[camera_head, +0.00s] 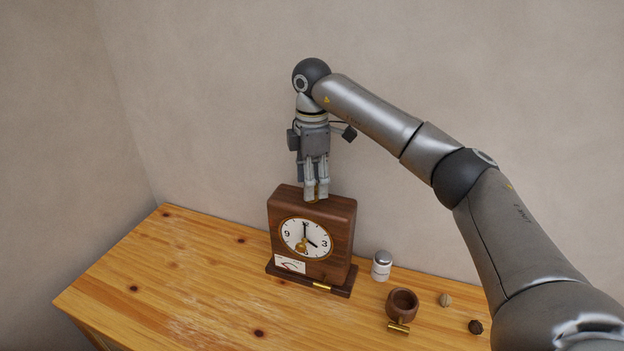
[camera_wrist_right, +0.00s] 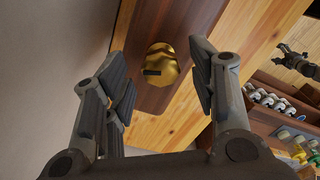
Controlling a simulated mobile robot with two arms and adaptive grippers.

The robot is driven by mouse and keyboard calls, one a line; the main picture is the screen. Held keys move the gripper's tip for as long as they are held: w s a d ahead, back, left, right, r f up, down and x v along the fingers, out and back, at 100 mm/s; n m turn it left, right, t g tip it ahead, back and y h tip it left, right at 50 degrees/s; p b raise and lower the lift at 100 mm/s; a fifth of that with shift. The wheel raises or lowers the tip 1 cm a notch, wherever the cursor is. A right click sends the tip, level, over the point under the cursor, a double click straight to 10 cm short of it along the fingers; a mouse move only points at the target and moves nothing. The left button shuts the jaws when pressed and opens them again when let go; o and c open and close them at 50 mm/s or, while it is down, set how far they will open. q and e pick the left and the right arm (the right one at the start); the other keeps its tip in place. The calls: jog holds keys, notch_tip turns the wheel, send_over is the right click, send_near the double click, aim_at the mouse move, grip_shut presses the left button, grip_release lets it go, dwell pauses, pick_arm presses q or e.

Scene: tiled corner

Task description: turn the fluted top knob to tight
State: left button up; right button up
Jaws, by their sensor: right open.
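The brown wooden clock (camera_head: 343,235) stands upright on the wooden table, its white dial (camera_head: 294,229) facing me. The brass top knob (camera_wrist_right: 163,62) sits on the clock's top and has a dark mark on one side. In the head view only a sliver of the knob shows under the fingertips. My right gripper (camera_head: 316,196) points straight down just over the clock's top. In the right wrist view its fingers are apart, with the knob between them and gaps on both sides. A dark jointed shape (camera_wrist_right: 298,65), seemingly my left gripper, shows small at the right; its jaws are unclear.
A small gauge card (camera_head: 290,264) is at the clock's lower front, with a brass piece (camera_head: 322,286) on its base. To the right are a lidded jar (camera_head: 381,266), a wooden cup (camera_head: 402,302), a brass cylinder (camera_head: 398,327) and two nut-like balls (camera_head: 445,299). The table's left is clear.

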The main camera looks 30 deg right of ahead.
notch_tip(320, 180, up, 12)
dwell(0.5)
dwell(0.5)
